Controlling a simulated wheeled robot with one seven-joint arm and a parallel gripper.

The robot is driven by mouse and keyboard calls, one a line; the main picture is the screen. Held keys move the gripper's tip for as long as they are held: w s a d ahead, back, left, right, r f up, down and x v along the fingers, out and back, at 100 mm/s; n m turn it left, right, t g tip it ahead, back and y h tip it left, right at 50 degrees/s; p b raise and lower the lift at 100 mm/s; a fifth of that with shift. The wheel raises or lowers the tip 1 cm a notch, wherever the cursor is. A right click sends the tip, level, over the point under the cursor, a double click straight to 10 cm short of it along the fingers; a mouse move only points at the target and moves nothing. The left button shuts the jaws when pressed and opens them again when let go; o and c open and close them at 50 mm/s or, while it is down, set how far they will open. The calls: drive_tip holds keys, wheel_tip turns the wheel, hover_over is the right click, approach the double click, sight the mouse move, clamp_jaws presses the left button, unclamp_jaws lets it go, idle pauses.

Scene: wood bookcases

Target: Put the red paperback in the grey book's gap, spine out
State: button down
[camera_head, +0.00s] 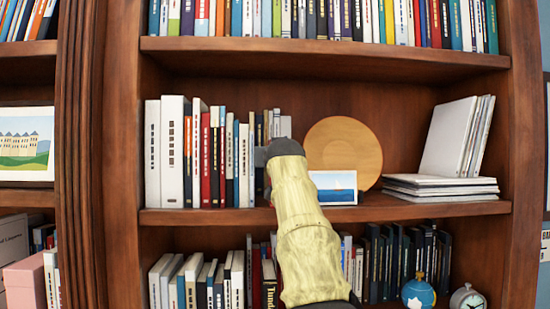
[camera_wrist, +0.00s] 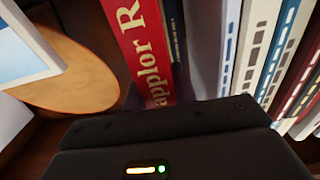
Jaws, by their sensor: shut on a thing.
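The red paperback (camera_wrist: 146,48), with cream lettering on its spine, shows in the wrist view with that spine toward the camera. My gripper (camera_wrist: 155,98) is shut on it at the near end; the fingers are dark and hard to make out. In the head view my gripper (camera_head: 275,153) is at the right end of the middle shelf's book row, and my arm hides most of the book there. In the wrist view a narrow dark spine (camera_wrist: 177,35) is right beside the red book, then a pale grey-lavender one (camera_wrist: 213,45). I cannot tell which book is the grey one, and no gap shows clearly.
A round wooden disc (camera_head: 343,150) and a small framed picture (camera_head: 333,188) stand right of my gripper. White volumes lie stacked (camera_head: 440,187) and lean at the far right. The shelf board above (camera_head: 320,53) limits height. Some bare shelf (camera_head: 380,206) shows in front.

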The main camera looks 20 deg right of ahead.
drive_tip(key=c, duration=1)
unclamp_jaws()
drive_tip(key=shift+c, duration=0.2)
drive_tip(key=shift+f, duration=0.1)
drive_tip(key=b+v, duration=0.9)
drive_tip(key=v, duration=0.8)
drive_tip(key=shift+s+b, duration=0.2)
drive_tip(key=shift+b, duration=0.15)
drive_tip(key=shift+a, duration=0.1)
